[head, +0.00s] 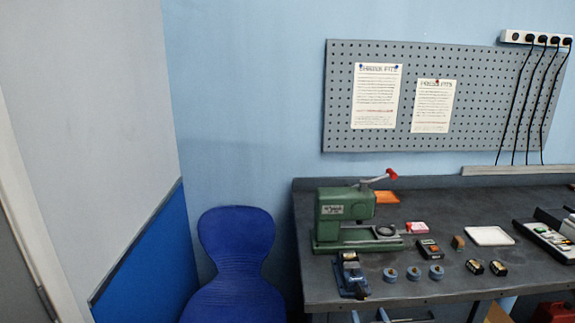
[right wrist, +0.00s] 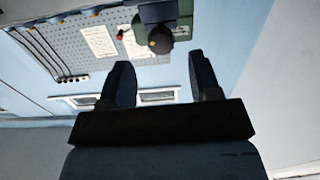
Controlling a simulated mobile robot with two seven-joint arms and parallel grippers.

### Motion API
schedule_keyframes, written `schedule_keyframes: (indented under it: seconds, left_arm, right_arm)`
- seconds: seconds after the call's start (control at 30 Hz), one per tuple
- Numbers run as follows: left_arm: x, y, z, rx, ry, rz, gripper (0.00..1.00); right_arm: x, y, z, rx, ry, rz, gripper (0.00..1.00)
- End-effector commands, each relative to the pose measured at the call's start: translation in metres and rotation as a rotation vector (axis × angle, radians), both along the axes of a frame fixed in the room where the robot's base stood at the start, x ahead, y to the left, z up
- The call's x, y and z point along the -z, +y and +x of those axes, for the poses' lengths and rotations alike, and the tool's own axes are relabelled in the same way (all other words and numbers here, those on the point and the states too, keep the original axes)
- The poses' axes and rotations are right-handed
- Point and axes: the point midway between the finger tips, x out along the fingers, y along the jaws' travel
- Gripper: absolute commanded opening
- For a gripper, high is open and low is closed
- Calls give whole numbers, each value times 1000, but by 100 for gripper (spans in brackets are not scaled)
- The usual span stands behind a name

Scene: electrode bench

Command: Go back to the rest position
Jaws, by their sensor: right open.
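My right gripper (right wrist: 159,62) shows in the right wrist view with its two dark fingers apart and nothing between them. That view is turned over, with the pegboard at upper left and the green press at the top, beyond the fingers. In the head view I cannot clearly make out the right gripper; small bluish parts at the bottom edge, below the bench front, are too cut off to tell. My left gripper is in neither view.
A pegboard (head: 450,60) hangs above.

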Motion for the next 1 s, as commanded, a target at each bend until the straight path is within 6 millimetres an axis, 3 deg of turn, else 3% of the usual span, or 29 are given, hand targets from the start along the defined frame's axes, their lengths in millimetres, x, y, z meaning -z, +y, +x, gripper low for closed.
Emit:
schedule_keyframes:
  seconds: [0.17,0.3,0.4,0.53,0.7,1.0]
  left_arm:
    - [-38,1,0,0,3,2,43]
    - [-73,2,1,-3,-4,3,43]
    - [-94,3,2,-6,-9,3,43]
    - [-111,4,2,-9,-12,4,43]
    - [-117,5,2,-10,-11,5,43]
    - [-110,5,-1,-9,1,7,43]
  right_arm:
    - [23,-4,-75,-24,167,-8,57]
    - [40,-6,-161,-74,336,-17,57]
    - [42,-5,-218,-121,431,-21,57]
    - [39,-3,-273,-175,514,-21,57]
    - [36,-2,-306,-213,559,-22,57]
    - [38,-1,-309,-219,561,-23,57]
